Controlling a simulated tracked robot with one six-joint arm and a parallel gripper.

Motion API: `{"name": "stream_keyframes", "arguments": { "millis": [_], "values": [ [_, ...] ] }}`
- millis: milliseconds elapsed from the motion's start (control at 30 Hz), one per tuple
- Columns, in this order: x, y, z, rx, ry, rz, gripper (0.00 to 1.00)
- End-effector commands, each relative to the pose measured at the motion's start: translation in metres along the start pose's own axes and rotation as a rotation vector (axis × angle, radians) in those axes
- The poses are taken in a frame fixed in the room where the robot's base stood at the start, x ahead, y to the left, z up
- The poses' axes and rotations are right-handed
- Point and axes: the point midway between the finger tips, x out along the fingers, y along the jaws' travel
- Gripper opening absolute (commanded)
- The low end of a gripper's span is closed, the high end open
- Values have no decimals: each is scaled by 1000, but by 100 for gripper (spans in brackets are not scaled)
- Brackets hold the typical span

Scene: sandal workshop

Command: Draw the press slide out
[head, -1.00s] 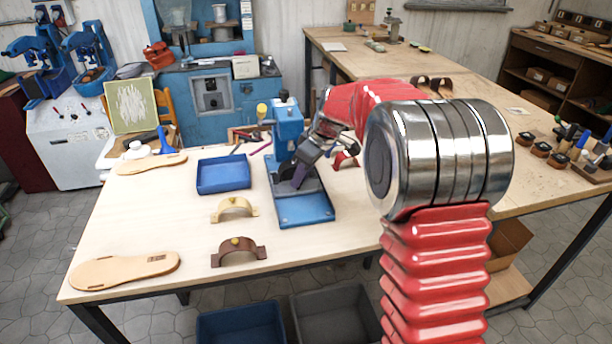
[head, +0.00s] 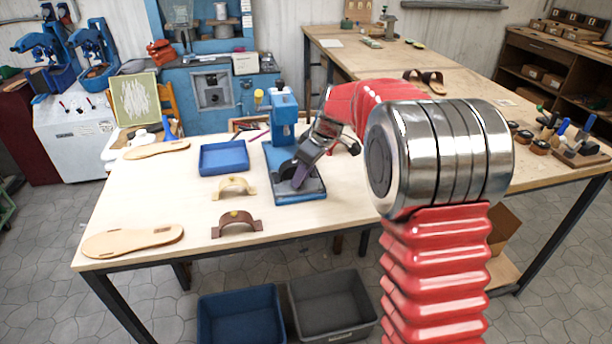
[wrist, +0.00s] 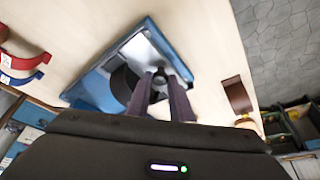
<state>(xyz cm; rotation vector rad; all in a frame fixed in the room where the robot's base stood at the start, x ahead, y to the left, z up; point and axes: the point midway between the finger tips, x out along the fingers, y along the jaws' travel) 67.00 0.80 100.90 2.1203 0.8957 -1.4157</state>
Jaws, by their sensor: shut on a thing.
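The blue press (head: 283,118) stands on the workbench, with its blue base (head: 305,197) towards the bench's front edge. My gripper (head: 298,180) reaches down over this base from the right. In the wrist view, my gripper (wrist: 162,80) has its two dark fingers close together around a small dark knob (wrist: 160,76) at the press slide. A bright grey plate (wrist: 140,52), which looks like the slide, lies within the blue base (wrist: 96,92). My gripper hides part of the slide in the head view, so I cannot tell how far out it stands.
A blue tray (head: 223,158), a tan strap (head: 234,186) and a brown strap (head: 237,226) lie left of the press. Insoles (head: 132,241) lie farther left. Blue (head: 240,312) and grey (head: 333,303) bins stand below the bench front, where the floor is partly clear.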

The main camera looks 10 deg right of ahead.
Motion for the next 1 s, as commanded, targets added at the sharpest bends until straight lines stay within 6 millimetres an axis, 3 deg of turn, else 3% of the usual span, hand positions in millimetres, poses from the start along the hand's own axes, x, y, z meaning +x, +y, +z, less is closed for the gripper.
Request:
{"name": "stream_keyframes", "arguments": {
  "millis": [333,367,600,1000],
  "values": [
    [-1,2,5,11,-3,-4,0],
    [-2,2,6,12,-3,-4,22],
    [-2,4,7,15,-2,-1,38],
    [-9,6,6,15,0,2,38]
  ]
}}
